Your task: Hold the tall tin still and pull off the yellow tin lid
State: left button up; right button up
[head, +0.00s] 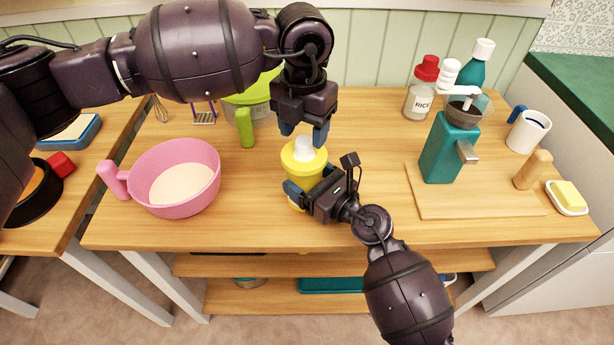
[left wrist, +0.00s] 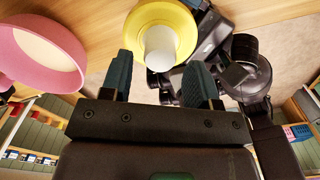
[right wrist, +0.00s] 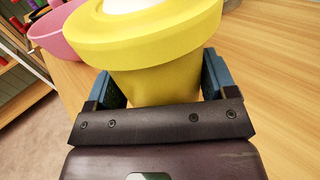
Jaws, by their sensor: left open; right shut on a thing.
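The tall tin (head: 299,177) is yellow and stands upright near the middle of the table. It fills the right wrist view (right wrist: 155,85). The yellow tin lid (head: 318,157) sits on its top, with a white knob (head: 303,146) in the centre. My right gripper (head: 309,192) is shut around the tin's body below the lid; its blue fingers (right wrist: 158,85) are on both sides. My left gripper (head: 304,134) points down just above the lid. It is open, and the white knob (left wrist: 160,50) shows near the gap between its fingers (left wrist: 160,75).
A pink pan (head: 176,208) stands left of the tin, and a green-lidded container (head: 246,128) behind it. A teal grinder (head: 449,150) stands on a wooden board (head: 480,205) to the right. A rice jar (head: 420,100) is at the back.

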pick_arm(q)
jog(key=shift+f, duration=1.45)
grip_shut()
